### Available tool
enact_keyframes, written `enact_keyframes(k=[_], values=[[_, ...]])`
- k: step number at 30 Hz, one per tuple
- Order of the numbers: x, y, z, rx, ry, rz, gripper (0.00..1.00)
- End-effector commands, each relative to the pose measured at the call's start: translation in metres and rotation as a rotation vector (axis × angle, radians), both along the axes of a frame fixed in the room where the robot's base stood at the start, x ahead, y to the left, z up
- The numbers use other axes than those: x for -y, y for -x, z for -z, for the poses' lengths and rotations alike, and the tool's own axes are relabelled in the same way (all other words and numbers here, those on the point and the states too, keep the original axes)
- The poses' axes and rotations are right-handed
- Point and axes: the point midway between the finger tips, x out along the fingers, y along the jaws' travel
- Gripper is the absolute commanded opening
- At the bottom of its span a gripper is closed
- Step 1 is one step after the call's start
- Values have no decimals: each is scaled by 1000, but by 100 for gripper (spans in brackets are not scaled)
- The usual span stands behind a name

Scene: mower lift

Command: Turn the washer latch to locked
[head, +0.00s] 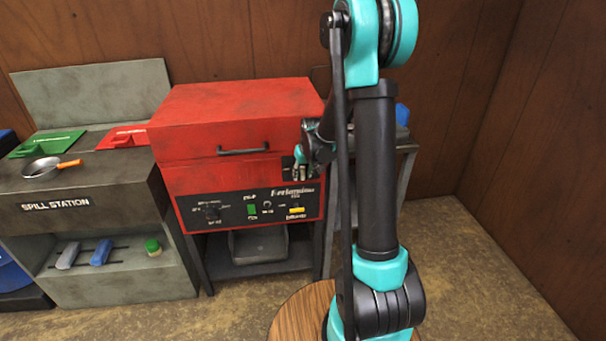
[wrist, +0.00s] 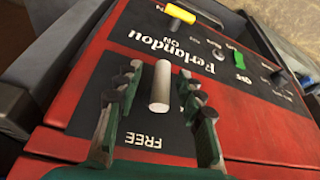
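The red washer (head: 235,130) stands against the back wall with a black control panel on its front. In the wrist view, the washer latch (wrist: 160,88) is a pale grey bar on a black plate (wrist: 150,138), above the printed word FREE. My gripper (head: 302,171) is at the upper right of the washer's front and hides the latch in the head view. In the wrist view, my gripper (wrist: 157,90) is open, with one finger on each side of the latch. Gaps show between the fingers and the bar.
The panel has a dark knob (head: 211,212), a green switch (head: 251,210) and a yellow switch (head: 296,211). A handle (head: 243,151) sits on the washer's lid. A spill station (head: 80,215) with a pan (head: 42,168) is at left. Carpet at right is clear.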

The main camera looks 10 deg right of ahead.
Motion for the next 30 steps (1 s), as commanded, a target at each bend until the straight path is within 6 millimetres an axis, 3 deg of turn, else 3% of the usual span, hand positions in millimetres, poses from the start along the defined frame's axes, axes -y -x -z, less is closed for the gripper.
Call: enact_keyframes(k=[2, 12, 22, 30], values=[[0, 0, 0, 0, 0, 0, 39], [0, 0, 0, 0, 0, 0, 0], [-1, 0, 0, 0, 23, 0, 0], [-3, 0, -1, 0, 161, -5, 0]])
